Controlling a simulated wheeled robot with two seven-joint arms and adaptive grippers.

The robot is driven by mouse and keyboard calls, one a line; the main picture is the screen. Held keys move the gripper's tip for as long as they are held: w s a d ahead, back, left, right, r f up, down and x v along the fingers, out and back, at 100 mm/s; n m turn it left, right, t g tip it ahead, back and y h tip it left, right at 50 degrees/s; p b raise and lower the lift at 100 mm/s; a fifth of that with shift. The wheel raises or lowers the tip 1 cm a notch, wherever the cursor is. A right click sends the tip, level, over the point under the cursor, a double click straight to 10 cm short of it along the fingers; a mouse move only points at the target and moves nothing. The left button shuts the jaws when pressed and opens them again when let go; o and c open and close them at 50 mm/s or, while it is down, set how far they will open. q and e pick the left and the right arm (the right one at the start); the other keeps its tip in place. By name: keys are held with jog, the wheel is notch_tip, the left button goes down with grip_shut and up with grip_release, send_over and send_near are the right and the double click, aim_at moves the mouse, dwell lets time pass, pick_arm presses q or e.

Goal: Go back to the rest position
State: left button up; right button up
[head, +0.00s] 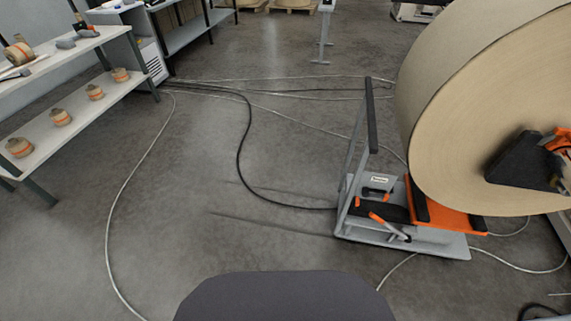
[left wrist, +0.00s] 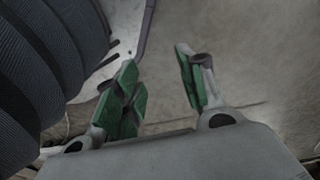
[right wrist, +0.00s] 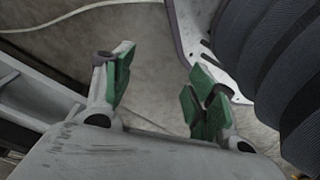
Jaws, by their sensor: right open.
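My left gripper (left wrist: 160,88) shows in the left wrist view with its green-padded fingers spread apart and nothing between them. My right gripper (right wrist: 158,92) shows in the right wrist view, also with its fingers apart and empty. Bare concrete floor lies beyond both sets of fingers. A dark ribbed part of my own body stands beside each gripper. Neither gripper shows in the head view.
A large kraft paper roll (head: 470,100) is at the right, above a grey cart (head: 430,245) with an orange plate (head: 450,220). Shelves (head: 70,115) with tape rolls stand at the left. Cables (head: 240,150) cross the floor. The centre floor is otherwise open.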

pick_arm(q)
jog(key=s+a+r+p, duration=0.1)
jog(key=s+a+p, duration=0.1)
jog(key=s+p, duration=0.5)
jog(key=s+a+r+p, duration=0.2)
jog(key=s+p, duration=0.5)
jog(key=shift+s+a+r, duration=0.25)
jog(key=shift+s+a, duration=0.15)
pick_arm(e)
jog(key=s+d+r, duration=0.1)
jog(key=s+d, duration=0.1)
jog(key=s, duration=0.5)
jog(key=s+d+r, duration=0.2)
jog(key=s, duration=0.5)
jog(key=shift+s+d+r, duration=0.25)
jog(key=shift+s+d, duration=0.15)
